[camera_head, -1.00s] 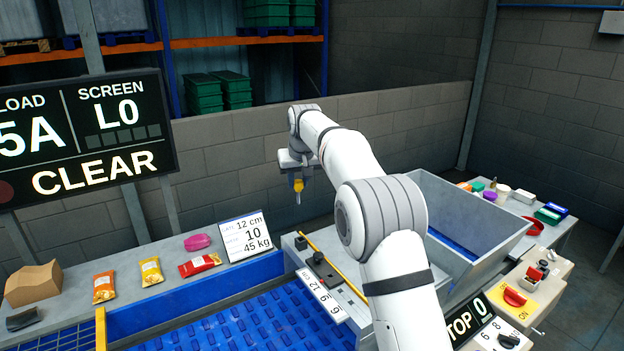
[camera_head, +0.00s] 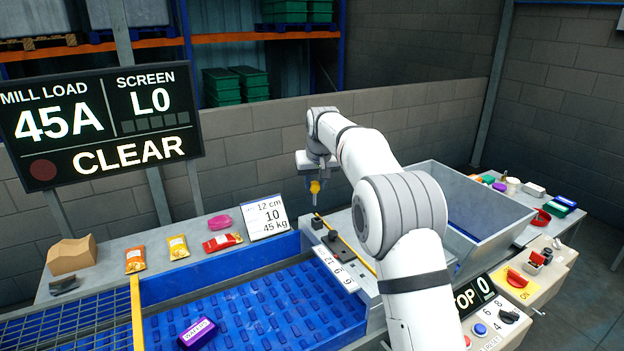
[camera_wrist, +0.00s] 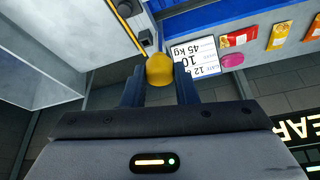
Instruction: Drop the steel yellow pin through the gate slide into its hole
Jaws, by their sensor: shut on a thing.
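My gripper (camera_head: 315,184) is shut on the yellow-headed steel pin (camera_head: 315,188). The pin hangs upright, its grey shank pointing down, above the far end of the gate. In the wrist view the pin's yellow head (camera_wrist: 160,70) sits between my two dark fingers (camera_wrist: 160,88). The gate slide, with its dark blocks (camera_head: 330,238) and yellow bar (camera_head: 350,254), lies on the grey housing below and right of the pin. A scale plate (camera_head: 336,268) with numbers runs along its front. The hole itself cannot be made out.
A blue conveyor (camera_head: 260,310) carries a purple packet (camera_head: 198,333). A white sign (camera_head: 266,218) and several food packets stand on the back ledge. A grey hopper (camera_head: 470,200) is at the right, with control boxes (camera_head: 520,275) in front. A display board reads CLEAR.

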